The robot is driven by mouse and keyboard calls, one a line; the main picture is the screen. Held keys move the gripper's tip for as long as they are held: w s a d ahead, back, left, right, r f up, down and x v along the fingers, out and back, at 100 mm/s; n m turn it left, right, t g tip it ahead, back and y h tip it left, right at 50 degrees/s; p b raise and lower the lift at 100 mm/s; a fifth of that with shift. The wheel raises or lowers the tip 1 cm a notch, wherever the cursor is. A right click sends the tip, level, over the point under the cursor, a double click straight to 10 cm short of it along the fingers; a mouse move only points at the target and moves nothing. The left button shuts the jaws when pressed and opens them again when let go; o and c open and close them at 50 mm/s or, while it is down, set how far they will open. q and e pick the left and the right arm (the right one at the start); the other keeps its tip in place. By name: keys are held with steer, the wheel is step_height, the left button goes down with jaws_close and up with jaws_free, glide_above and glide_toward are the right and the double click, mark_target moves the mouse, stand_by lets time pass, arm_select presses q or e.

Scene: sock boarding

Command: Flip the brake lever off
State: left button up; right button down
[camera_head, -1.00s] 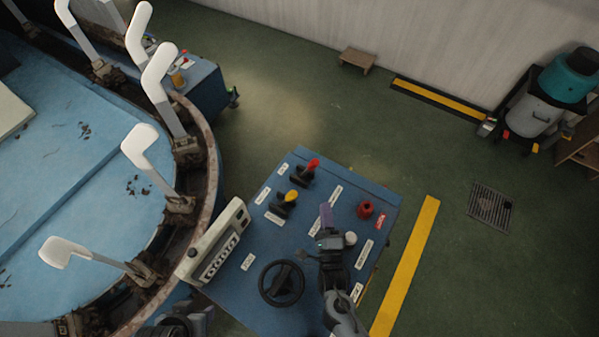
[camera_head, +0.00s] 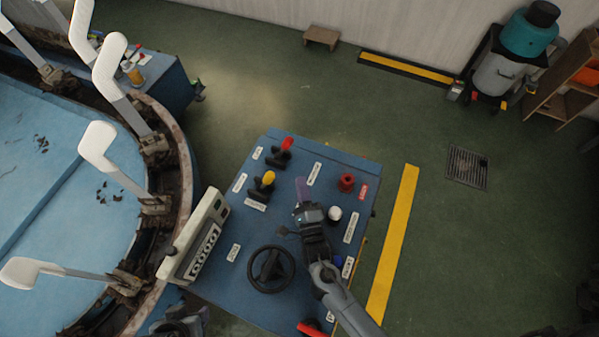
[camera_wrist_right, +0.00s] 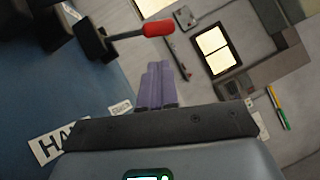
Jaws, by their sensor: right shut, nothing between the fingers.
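Two levers stand on the blue control console (camera_head: 240,290): a red-tipped lever (camera_head: 286,145) at the back and a yellow-tipped lever (camera_head: 267,180) in front of it. I cannot tell from the labels which is the brake lever. The red-tipped lever also shows in the right wrist view (camera_wrist_right: 158,28), beyond my fingers. My right gripper (camera_head: 302,190) is shut and empty above the console, right of the yellow-tipped lever and apart from both. Its purple fingers show in the wrist view (camera_wrist_right: 157,85). A dark part of my left arm shows at the bottom; its fingers are hidden.
The console also bears a black handwheel (camera_head: 270,269), a red button (camera_head: 346,183), a white knob (camera_head: 335,214) and a grey button panel (camera_head: 195,236). A red handle (camera_head: 312,328) shows at the bottom edge. The round machine with white sock forms (camera_head: 98,146) stands left.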

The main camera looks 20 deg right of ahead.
glide_toward(283, 149)
steer(key=w+d+r, duration=0.3)
steer(key=d+r, duration=0.1)
steer(key=shift+w+a, duration=0.1)
steer(key=shift+w, duration=0.8)
